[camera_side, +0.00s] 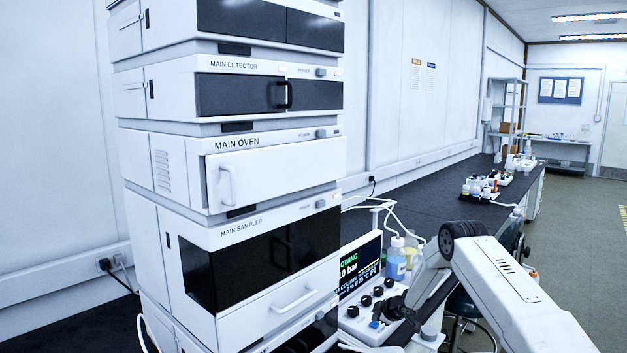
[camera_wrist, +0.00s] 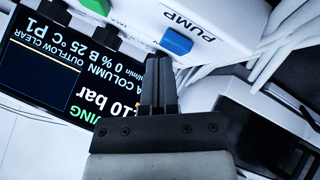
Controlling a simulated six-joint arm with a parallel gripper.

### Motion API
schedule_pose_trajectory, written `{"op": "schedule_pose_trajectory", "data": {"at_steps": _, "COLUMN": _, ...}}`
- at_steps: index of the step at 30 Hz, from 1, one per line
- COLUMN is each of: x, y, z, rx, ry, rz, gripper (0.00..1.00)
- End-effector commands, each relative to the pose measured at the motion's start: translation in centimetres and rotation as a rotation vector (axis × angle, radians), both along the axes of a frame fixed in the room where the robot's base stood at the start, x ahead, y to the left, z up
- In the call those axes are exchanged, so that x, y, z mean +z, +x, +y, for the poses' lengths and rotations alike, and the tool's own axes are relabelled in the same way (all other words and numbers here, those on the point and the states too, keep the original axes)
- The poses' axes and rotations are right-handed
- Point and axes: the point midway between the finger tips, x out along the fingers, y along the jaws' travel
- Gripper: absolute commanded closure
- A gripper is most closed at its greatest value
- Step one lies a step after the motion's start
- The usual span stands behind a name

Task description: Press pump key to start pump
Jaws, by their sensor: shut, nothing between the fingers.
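The pump key is a blue square key (camera_wrist: 176,42) on a white box, beside the upside-down word PUMP in the wrist view. My gripper (camera_wrist: 159,56) is shut and empty, with its dark fingertips just beside and below the blue key in that picture. I cannot tell whether they touch it. In the side view my gripper (camera_side: 386,311) is low over the white control box (camera_side: 352,324) with black knobs, and the blue key cannot be made out. The display (camera_wrist: 55,65) shows green letters ending in "WING", and "10 bar"; it also stands behind the box in the side view (camera_side: 360,266).
A green key (camera_wrist: 97,6) is on the white box. The stack of white modules, including the main sampler (camera_side: 190,240), stands left of my gripper. Bottles, one with blue liquid (camera_side: 395,262), stand behind. White cables (camera_wrist: 275,40) run beside the box.

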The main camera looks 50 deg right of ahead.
Motion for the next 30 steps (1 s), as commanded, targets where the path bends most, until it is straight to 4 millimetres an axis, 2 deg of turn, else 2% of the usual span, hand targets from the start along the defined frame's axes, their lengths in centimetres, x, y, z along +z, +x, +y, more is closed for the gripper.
{"op": "schedule_pose_trajectory", "data": {"at_steps": 19, "x": 0.9, "y": 0.0, "z": 0.0, "rx": 0.001, "ry": -0.001, "rz": -0.001, "gripper": 1.00}}
{"op": "schedule_pose_trajectory", "data": {"at_steps": 30, "x": 3.3, "y": 0.0, "z": 0.0, "rx": 0.000, "ry": -0.003, "rz": -0.001, "gripper": 1.00}}
